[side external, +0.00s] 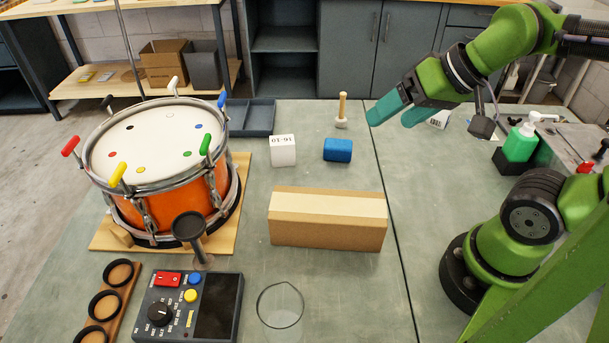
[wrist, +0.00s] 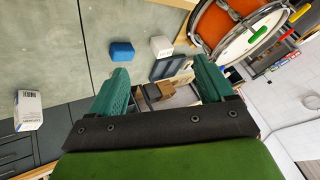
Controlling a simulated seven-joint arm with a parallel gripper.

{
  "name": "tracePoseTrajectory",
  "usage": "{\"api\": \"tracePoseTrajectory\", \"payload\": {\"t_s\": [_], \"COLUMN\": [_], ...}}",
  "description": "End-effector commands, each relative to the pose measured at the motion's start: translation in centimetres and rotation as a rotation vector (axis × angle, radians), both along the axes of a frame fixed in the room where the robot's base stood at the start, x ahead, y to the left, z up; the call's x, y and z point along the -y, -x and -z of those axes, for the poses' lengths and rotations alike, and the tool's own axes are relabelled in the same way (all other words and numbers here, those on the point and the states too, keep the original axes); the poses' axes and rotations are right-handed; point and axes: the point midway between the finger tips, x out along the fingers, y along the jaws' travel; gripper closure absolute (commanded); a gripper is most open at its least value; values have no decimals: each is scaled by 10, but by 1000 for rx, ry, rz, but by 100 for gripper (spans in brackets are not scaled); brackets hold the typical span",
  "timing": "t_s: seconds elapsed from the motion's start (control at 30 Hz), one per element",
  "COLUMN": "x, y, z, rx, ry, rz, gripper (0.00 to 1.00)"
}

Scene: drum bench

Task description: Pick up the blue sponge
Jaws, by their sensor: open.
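A white block (side external: 283,151) stands left of the sponge, and a wooden mallet (side external: 342,112) stands behind it. An orange drum (side external: 160,170) stands at left. A glass beaker (side external: 280,306) and control box (side external: 190,306) are nearer.

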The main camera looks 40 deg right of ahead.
Motion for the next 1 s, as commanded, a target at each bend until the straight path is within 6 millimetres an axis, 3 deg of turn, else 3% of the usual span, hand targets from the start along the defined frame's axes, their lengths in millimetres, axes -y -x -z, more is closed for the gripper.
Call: {"api": "tracePoseTrajectory", "payload": {"t_s": [0.17, 0.27, 0.43, 0.8, 0.9, 1.0], "x": [3, 10, 28, 83, 95, 99], "y": [-5, -23, -70, -172, -191, -199], "z": [12, 17, 27, 75, 81, 73], "rx": [-54, -116, -249, -486, -508, -498], "ry": [0, 10, 101, 342, 396, 444], "rz": [14, 28, -58, -561, -723, -843], "gripper": [19, 19, 19, 19, 19, 19]}}
